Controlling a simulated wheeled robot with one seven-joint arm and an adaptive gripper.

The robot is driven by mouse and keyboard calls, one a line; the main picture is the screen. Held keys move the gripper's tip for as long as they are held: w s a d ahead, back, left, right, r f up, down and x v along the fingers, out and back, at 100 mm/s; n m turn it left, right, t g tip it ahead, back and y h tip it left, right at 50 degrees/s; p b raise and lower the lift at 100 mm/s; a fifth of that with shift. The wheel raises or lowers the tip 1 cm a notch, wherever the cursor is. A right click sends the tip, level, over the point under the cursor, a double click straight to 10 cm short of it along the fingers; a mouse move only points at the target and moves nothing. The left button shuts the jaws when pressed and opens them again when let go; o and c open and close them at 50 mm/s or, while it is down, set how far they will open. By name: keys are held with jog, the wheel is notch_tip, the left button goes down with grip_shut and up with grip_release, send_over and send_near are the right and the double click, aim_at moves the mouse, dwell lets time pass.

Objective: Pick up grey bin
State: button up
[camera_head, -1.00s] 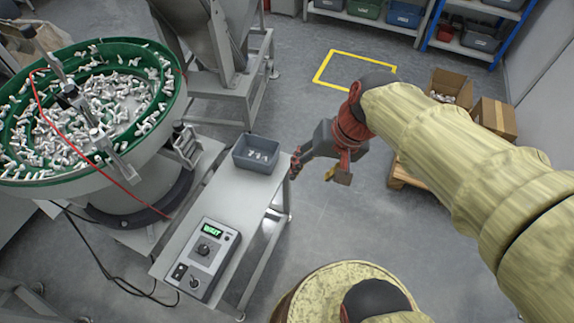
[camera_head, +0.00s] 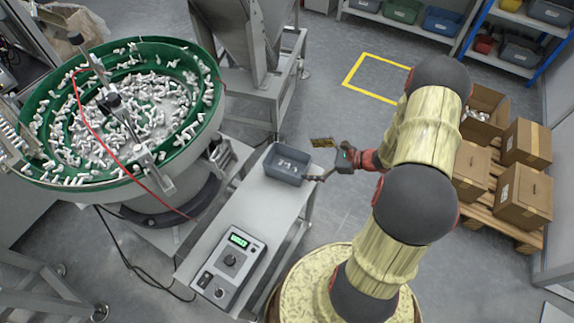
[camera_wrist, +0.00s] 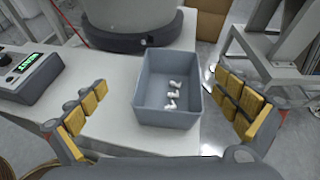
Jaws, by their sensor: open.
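The grey bin (camera_head: 287,164) stands upright on the end of a light grey metal table, with several small white parts inside. In the wrist view the bin (camera_wrist: 168,116) lies ahead of my gripper, between the lines of its two fingers. My gripper (camera_head: 321,160) is just right of the bin in the head view. In the wrist view my gripper (camera_wrist: 165,115) has its yellow-padded fingers spread wide, one on each side, with nothing between the pads touching the bin. Part of the far finger is hard to make out in the head view.
A control box (camera_head: 229,266) with a green display sits on the same table (camera_head: 240,205). A green-rimmed bowl feeder (camera_head: 205,128) full of white parts stands to the left. Cardboard boxes (camera_head: 524,193) on a pallet stand at the right. The floor beyond the table is open.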

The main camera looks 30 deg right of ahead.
notch_tip(320, 180, down, 3)
jog(key=d+m+t, duration=0.1)
jog(key=d+m, duration=0.1)
jog(key=b, duration=0.4)
send_over(289, 171)
jog(key=shift+h, duration=0.4)
notch_tip(289, 171, down, 5)
jog(key=shift+w+r, duration=0.1)
jog(key=shift+r, duration=0.1)
jog(key=shift+w+a, duration=0.2)
jog(key=shift+w, duration=0.15)
jog(key=c, duration=0.3)
jog(key=c, duration=1)
